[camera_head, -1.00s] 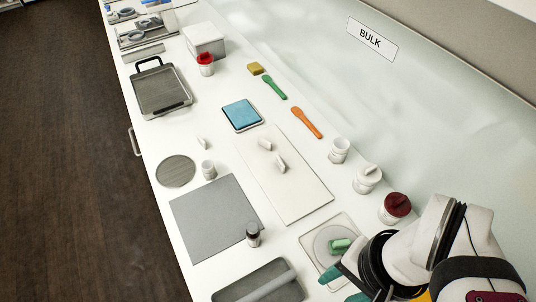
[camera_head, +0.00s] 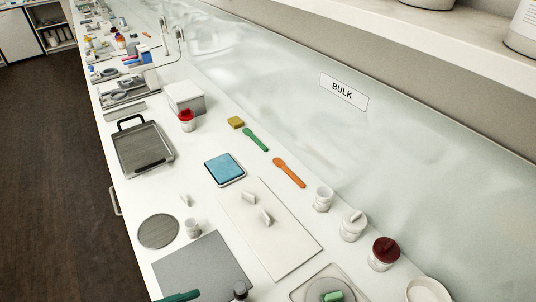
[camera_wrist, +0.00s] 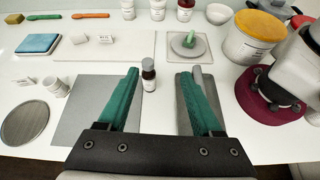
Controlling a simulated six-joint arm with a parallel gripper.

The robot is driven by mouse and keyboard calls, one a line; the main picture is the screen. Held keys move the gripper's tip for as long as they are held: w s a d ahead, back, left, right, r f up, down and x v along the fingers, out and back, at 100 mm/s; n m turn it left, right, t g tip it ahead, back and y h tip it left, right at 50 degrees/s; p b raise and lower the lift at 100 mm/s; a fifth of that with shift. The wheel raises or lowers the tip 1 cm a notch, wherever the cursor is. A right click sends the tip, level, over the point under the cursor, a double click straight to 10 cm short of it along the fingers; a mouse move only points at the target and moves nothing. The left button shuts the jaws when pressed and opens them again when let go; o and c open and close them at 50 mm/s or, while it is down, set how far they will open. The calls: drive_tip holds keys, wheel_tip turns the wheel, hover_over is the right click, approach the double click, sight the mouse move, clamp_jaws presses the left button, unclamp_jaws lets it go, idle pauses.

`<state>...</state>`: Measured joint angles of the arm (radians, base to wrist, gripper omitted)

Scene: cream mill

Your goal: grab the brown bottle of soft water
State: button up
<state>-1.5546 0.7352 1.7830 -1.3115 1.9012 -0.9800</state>
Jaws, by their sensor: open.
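In the head view only the top of the bottle (camera_head: 240,290) shows at the bottom edge. My gripper (camera_wrist: 158,73) has green fingers, spread open and empty. In the wrist view the bottle appears between the fingertips, closer to the left one; I cannot tell the remaining distance. In the head view a green finger (camera_head: 180,297) shows at the bottom edge, left of the bottle.
Right of the bottle lies a grey tray (camera_wrist: 208,92). Behind are a white board (camera_head: 275,235) and a scale-like plate with a green piece (camera_head: 333,297). White jars (camera_head: 352,226) and a red-lidded jar (camera_head: 384,254) stand along the glass. A large yellow-lidded tub (camera_wrist: 250,40) is at right.

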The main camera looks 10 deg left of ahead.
sight(240, 285)
drive_tip(key=w+d+f, duration=0.2)
drive_tip(key=w, duration=0.1)
drive_tip(key=w+d+f+n+t, duration=0.1)
drive_tip(key=w+d+f, duration=0.1)
drive_tip(key=w+f, duration=0.1)
drive_tip(key=w+d+f+n+y, duration=0.1)
drive_tip(key=w+f, duration=0.1)
drive_tip(key=w, duration=0.1)
drive_tip(key=shift+w+d+f+t, duration=0.25)
drive_tip(key=shift+d+f+t, duration=0.1)
drive_tip(key=shift+d+t, duration=0.05)
clamp_jaws()
idle(1.0)
